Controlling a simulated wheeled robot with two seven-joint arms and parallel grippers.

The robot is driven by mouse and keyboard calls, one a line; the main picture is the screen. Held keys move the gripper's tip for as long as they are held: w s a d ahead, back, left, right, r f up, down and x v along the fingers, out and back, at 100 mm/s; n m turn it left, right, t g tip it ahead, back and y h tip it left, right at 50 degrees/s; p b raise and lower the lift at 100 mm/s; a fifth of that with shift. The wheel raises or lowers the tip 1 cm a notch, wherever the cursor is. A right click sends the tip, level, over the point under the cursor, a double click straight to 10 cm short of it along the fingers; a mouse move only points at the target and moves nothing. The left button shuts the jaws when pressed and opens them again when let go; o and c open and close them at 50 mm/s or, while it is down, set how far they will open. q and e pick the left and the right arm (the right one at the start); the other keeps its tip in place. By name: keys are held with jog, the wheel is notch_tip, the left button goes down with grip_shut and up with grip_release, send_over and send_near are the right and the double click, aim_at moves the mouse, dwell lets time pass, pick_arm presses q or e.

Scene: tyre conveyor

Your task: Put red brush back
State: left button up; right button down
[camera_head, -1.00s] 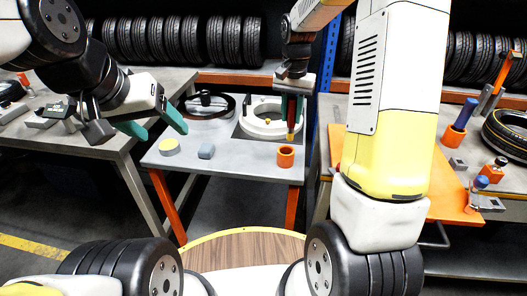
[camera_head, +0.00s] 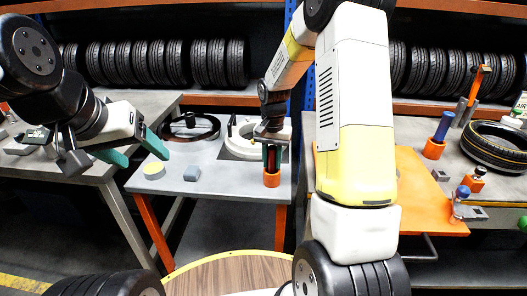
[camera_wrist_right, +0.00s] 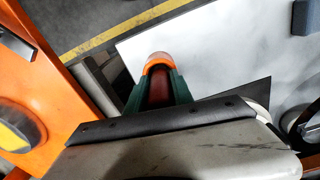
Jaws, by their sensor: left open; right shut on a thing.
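The red brush (camera_wrist_right: 159,92) is upright between the green fingers of my right gripper (camera_wrist_right: 160,88), which is shut on it. In the head view my right gripper (camera_head: 271,158) is right above the orange cup (camera_head: 271,180) near the front right corner of the grey table. The brush's lower end appears at or in the cup's mouth; how deep, I cannot tell. In the right wrist view the orange cup (camera_wrist_right: 159,60) shows just beyond the fingertips. My left gripper (camera_head: 135,152) is open and empty, left of the grey table.
On the grey table (camera_head: 225,185) are a yellow-topped disc (camera_head: 154,171), a grey-blue block (camera_head: 192,174), a black ring (camera_head: 203,133) and a white ring (camera_head: 243,135). At right, another orange cup holds a blue-handled tool (camera_head: 444,126) near a tyre (camera_head: 495,146).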

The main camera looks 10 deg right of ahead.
jog(key=shift+f, duration=0.1)
jog(key=c, duration=1.1)
grip_release()
